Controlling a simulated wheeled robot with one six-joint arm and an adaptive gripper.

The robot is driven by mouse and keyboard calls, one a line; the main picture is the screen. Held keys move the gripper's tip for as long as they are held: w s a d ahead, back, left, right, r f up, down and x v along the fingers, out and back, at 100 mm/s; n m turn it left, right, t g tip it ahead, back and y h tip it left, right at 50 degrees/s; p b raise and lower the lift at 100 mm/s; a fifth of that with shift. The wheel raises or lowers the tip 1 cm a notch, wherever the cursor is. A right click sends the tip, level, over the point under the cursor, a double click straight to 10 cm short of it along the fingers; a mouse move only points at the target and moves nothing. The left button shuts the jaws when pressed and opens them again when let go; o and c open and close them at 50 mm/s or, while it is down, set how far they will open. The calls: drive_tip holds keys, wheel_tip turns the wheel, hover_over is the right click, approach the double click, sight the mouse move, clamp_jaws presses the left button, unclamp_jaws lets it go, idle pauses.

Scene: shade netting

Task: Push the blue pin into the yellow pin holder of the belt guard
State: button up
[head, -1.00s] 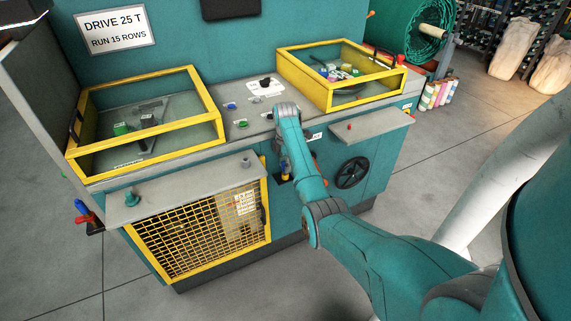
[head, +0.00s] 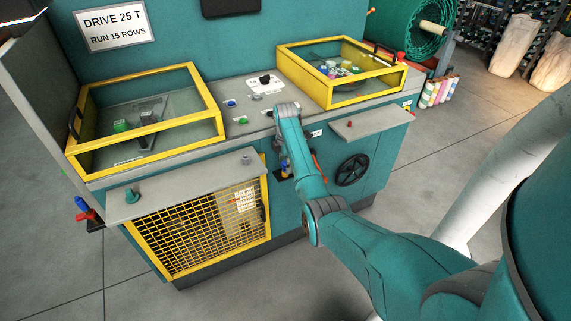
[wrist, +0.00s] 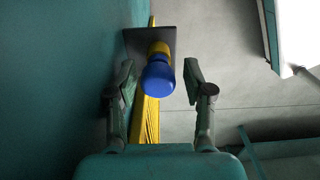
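The blue pin (wrist: 158,80) shows in the wrist view with its rounded blue head toward me. The yellow pin holder (wrist: 160,48) is directly behind it, in line with it, against a dark plate (wrist: 136,43); how deep the pin sits in it I cannot tell. My gripper (wrist: 159,72) is open, one finger on each side of the pin head, with gaps on both sides. In the head view my arm's end is beside the yellow mesh belt guard (head: 198,232), at the machine's front, and largely hides the pin and holder.
A grey shelf (head: 185,188) juts out above the guard, and another shelf (head: 372,124) is right of my arm. A black handwheel (head: 352,171) is on the front panel. A red-and-blue fitting (head: 86,210) is at the machine's left side. The floor in front is clear.

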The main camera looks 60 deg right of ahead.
sight(285, 162)
drive_tip(key=shift+w+r, duration=0.1)
drive_tip(key=shift+r, duration=3.75)
